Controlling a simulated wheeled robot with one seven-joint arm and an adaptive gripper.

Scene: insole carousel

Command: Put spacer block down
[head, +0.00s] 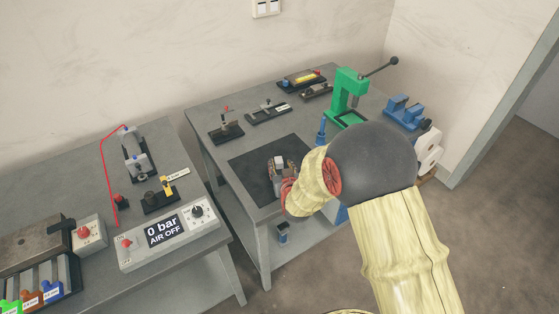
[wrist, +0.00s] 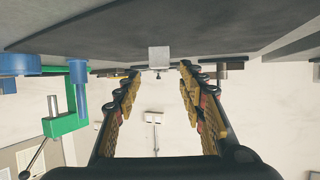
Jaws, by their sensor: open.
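A small light-grey block (wrist: 158,57), which looks like the spacer block, rests against the dark mat (wrist: 90,30) in the wrist view, where the table appears upside down. My gripper (wrist: 159,72) is open. Its two fingers stand apart on either side of the block's line, with a gap visible on both sides. In the head view my gripper (head: 281,172) is low over the dark mat (head: 246,170) on the right-hand table. My wrist and arm hide part of the mat there, and I cannot clearly separate the block from the gripper.
A green arbor press (head: 346,98) and a blue vise (head: 403,111) stand to the right of the mat. Small fixtures (head: 226,127) line the back of the table. The left table holds a control box (head: 168,236) reading 0 bar, AIR OFF. The mat's left part is clear.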

